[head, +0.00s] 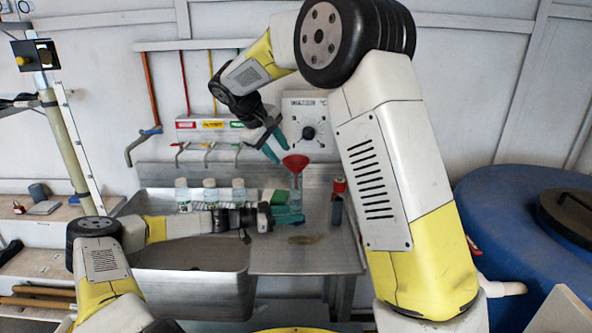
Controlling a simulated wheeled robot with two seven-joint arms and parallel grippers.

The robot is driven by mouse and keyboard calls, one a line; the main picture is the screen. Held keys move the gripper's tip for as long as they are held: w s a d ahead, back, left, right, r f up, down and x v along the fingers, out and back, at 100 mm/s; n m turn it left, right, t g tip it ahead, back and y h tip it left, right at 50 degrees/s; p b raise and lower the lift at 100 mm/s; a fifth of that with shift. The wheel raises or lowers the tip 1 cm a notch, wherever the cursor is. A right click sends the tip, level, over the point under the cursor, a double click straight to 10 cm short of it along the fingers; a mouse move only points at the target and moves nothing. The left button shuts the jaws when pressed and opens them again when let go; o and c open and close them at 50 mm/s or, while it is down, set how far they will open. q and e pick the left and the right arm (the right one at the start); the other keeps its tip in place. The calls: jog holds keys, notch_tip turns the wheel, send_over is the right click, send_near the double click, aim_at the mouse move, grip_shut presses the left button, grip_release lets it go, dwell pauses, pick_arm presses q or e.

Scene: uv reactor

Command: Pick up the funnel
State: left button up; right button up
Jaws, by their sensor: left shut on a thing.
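The red funnel (295,162) sits upright in the mouth of a clear cylinder-like vessel (296,184) on the metal table. My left gripper (291,217) is low at the vessel's base, with its teal fingers shut on the vessel. My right gripper (282,154) comes down from above left. Its teal fingers are apart, with the tips close to the left side of the funnel's rim. I cannot tell whether they touch it. The funnel's stem is mostly hidden inside the vessel.
Several white-capped bottles (210,190) stand behind my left arm, with a green object (270,196) near them. A dark bottle with a red cap (338,203) stands right of the vessel. A metal sink (190,285) is at left. The table front (305,262) is clear. A blue drum (510,215) is at right.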

aim_at(286, 163)
jog(key=shift+x, duration=3.15)
jog(key=shift+r, duration=0.1)
grip_shut()
